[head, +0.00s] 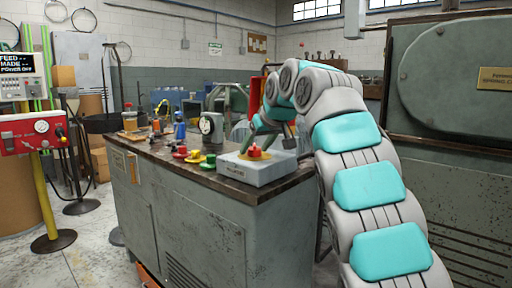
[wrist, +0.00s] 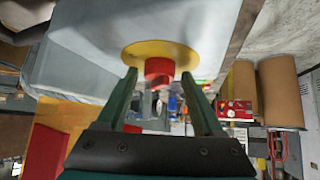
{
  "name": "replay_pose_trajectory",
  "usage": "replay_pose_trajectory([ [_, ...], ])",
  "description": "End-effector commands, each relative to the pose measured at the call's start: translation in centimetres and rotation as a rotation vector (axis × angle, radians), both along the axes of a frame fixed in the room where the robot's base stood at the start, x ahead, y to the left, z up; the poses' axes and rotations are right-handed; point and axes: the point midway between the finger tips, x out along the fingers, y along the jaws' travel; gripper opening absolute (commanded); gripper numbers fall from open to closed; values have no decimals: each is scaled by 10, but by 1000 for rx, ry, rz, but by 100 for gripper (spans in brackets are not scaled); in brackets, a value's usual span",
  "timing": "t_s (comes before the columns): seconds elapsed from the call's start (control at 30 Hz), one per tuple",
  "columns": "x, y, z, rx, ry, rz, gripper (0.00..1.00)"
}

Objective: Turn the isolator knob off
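The isolator knob (head: 254,152) is red and sits on a yellow round plate on top of a light grey box (head: 262,173) at the near end of the bench. In the wrist view the red knob (wrist: 159,71) shows against the yellow plate (wrist: 180,52). My gripper (wrist: 159,74) is open, with one green finger on each side of the knob and a visible gap on both sides. In the head view my gripper is over the box, partly hidden by my arm. The knob's markings cannot be read.
The bench top also holds a dial gauge (head: 211,126), small red, yellow and green pieces (head: 196,157) and a blue bottle (head: 180,129). A red control panel (head: 33,131) stands at the left. A large grey machine (head: 450,130) is at the right.

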Motion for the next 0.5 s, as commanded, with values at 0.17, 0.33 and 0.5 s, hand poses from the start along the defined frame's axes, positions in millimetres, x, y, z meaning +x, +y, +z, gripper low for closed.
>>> replay_pose_trajectory([
  [0.17,0,0,0,1,-1,-1,78],
  [0.33,0,-1,1,1,-1,-1,78],
  [0.5,-6,-4,9,1,-2,-1,78],
])
